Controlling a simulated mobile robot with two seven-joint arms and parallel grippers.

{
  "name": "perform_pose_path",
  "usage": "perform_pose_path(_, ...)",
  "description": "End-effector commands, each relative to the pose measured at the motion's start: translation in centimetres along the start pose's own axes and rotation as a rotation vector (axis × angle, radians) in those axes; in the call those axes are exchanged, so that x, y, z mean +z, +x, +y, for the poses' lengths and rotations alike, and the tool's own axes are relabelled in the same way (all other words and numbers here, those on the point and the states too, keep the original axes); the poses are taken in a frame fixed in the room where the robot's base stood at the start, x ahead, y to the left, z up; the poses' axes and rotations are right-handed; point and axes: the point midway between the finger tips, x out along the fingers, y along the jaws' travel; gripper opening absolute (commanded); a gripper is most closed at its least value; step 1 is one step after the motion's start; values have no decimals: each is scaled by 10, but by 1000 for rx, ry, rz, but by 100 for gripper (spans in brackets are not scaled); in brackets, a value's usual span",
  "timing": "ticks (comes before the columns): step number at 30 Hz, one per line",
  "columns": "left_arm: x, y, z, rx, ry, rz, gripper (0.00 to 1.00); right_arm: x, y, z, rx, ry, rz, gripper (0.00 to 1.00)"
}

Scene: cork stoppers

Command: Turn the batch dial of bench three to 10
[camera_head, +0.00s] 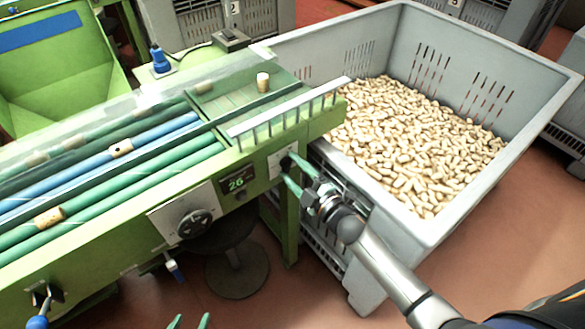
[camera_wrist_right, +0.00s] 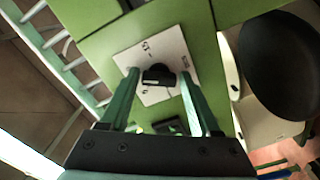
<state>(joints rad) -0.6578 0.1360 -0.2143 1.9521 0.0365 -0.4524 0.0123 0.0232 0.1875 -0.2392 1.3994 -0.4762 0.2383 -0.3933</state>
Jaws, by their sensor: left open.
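A small black knob (camera_wrist_right: 158,75) sits on a white marked plate (camera_head: 275,166) at the right end of the green bench's front. In the right wrist view the knob lies between my right gripper's two green fingers, with a gap visible on each side. My right gripper (camera_head: 287,168) is open at this plate. A larger black handwheel (camera_head: 195,224) is on another white plate further left. My left gripper (camera_head: 189,323) is open and empty at the bottom edge, low in front of the bench.
A large grey crate (camera_head: 490,230) full of corks (camera_head: 415,140) stands right of the bench. Corks lie on the bench's green and blue rollers (camera_head: 110,155). A dark round stool (camera_head: 237,268) stands below the bench. A blue-tipped lever (camera_head: 40,318) is at lower left.

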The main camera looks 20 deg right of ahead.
Motion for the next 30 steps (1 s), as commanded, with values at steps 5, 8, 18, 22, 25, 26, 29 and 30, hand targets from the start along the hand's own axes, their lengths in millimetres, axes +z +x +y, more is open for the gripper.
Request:
perform_pose_path(5,0,0,0,0,-1,1,66,0,0,0,1,-1,0,82)
perform_pose_path(8,-1,0,0,0,-1,1,66,0,0,1,1,-1,0,82)
perform_pose_path(18,-3,-2,0,0,-1,2,66,0,-18,0,0,0,-2,82)
perform_pose_path(22,-4,-3,0,0,0,5,66,0,-43,0,-2,0,-2,82)
perform_pose_path(25,-5,-3,0,-2,0,6,66,0,-64,0,-1,1,-2,82)
perform_pose_path(26,-5,-3,0,-2,0,6,66,0,-70,0,-2,1,-2,82)
perform_pose_path(29,-4,-3,-1,-3,0,5,66,0,-89,0,-1,-1,-2,82)
perform_pose_path(30,-4,-3,-1,-4,0,5,66,0,-96,-1,-2,-1,-2,82)
